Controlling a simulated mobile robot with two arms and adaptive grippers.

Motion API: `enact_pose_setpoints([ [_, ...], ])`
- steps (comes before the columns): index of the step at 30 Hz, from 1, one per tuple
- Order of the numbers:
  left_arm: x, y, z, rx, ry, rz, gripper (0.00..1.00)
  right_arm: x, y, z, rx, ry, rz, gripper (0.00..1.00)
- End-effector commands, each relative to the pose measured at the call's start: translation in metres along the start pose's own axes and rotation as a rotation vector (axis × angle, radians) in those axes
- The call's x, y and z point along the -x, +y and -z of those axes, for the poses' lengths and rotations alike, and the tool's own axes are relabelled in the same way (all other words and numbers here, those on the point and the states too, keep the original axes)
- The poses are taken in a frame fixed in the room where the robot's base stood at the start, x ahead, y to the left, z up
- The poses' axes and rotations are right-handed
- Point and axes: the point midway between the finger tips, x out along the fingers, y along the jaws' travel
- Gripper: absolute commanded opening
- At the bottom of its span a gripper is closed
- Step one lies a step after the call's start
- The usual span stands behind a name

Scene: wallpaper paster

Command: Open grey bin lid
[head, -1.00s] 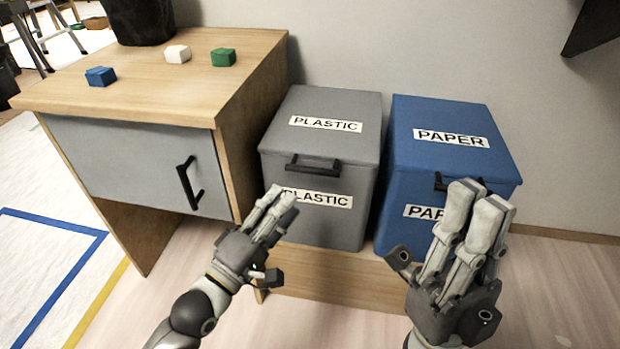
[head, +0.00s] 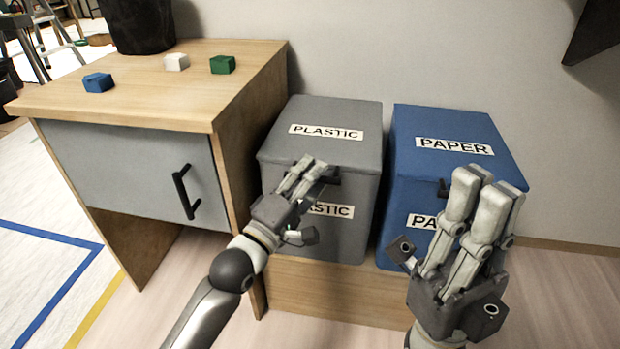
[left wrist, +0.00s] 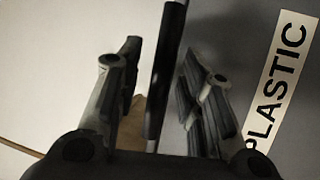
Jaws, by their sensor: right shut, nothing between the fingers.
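The grey bin (head: 330,232) stands with its grey lid (head: 335,112) closed; lid and front carry PLASTIC labels. The lid's black handle (head: 333,181) is partly hidden by my left gripper (head: 312,172) in the head view. In the left wrist view, the handle (left wrist: 167,60) shows as a dark bar between the two separated fingers of my left gripper (left wrist: 160,65). Visible gaps lie on both sides of the bar. My right gripper (head: 490,185) is shut and empty, in front of the blue bin.
The blue PAPER bin (head: 455,128) stands close on the right, its lid closed. A wooden desk (head: 150,110) with a grey front and black handle (head: 186,191) stands left, with blue, white and green blocks on top. Both bins rest on a low wooden platform (head: 330,292).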

Motion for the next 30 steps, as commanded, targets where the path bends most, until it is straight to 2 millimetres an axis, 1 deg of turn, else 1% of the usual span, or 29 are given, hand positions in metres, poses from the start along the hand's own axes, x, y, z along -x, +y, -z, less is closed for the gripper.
enact_pose_setpoints([
  [1,0.0001,0.0000,0.0000,0.000,0.000,0.000,0.35,-0.0001,-0.0001,0.0001,0.000,0.000,0.000,0.00],
  [2,0.0002,0.0000,0.0000,0.000,0.000,0.000,0.33,-0.0001,-0.0001,0.0001,0.000,0.000,0.000,0.00],
  [9,0.0004,-0.0001,0.0001,0.000,0.000,0.000,0.02,-0.0001,-0.0001,0.0002,0.000,0.001,0.000,0.00],
  [10,0.0004,-0.0002,0.0001,0.000,0.000,0.000,0.00,-0.0001,-0.0001,0.0002,0.000,0.001,0.000,0.00],
  [23,-0.0003,0.0006,0.0006,0.001,0.000,0.003,0.00,-0.0016,0.0000,-0.0001,0.000,-0.002,0.000,0.00],
  [30,-0.0053,0.0057,0.0039,0.004,0.001,0.013,0.00,-0.0077,0.0009,-0.0071,0.002,-0.043,-0.003,0.00],
])
